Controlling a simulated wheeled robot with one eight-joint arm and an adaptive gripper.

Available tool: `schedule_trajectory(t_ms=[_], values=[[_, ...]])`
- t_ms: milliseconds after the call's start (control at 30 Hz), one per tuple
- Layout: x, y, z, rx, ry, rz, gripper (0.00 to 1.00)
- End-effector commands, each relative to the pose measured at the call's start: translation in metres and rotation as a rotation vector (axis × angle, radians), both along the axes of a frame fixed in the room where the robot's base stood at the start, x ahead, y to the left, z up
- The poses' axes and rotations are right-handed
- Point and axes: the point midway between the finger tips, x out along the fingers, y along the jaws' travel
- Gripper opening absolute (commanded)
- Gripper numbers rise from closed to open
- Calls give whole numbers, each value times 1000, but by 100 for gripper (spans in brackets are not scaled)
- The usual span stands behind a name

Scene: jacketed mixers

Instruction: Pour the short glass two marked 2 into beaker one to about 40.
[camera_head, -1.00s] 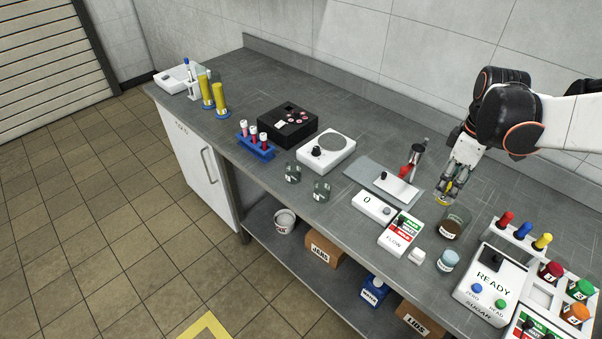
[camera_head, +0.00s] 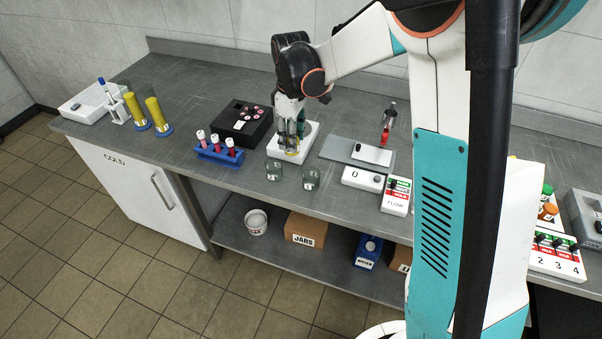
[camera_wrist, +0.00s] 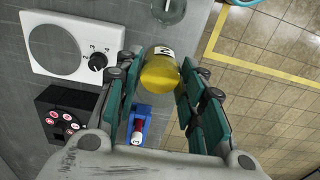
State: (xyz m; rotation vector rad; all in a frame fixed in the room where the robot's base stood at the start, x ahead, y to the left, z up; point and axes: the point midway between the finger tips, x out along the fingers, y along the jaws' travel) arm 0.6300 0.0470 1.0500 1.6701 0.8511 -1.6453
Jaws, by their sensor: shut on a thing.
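My gripper (camera_head: 290,142) is shut on a short glass (camera_head: 292,153) with yellow contents. In the wrist view the short glass (camera_wrist: 161,70) sits between the finger pads, and its white label has a mark that reads like a 2 turned sideways. In the head view the glass is partly hidden by the fingers, in front of the white dial device. Two clear glass beakers, a left one (camera_head: 274,171) and a right one (camera_head: 311,179), stand near the bench's front edge. Their marks are too small to read. One beaker (camera_wrist: 168,10) shows at the top of the wrist view.
A white dial device (camera_head: 279,149) lies behind the beakers. A blue rack of red tubes (camera_head: 218,152) and a black box (camera_head: 241,121) stand left. A white box reading 0 (camera_head: 362,178) and a grey mat (camera_head: 335,149) are right. My arm hides the bench's right part.

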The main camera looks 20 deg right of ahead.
Motion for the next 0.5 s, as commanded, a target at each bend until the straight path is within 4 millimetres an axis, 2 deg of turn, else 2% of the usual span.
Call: schedule_trajectory(t_ms=[500], values=[[-5, -7, -9, 88, -65, 0, 10]])
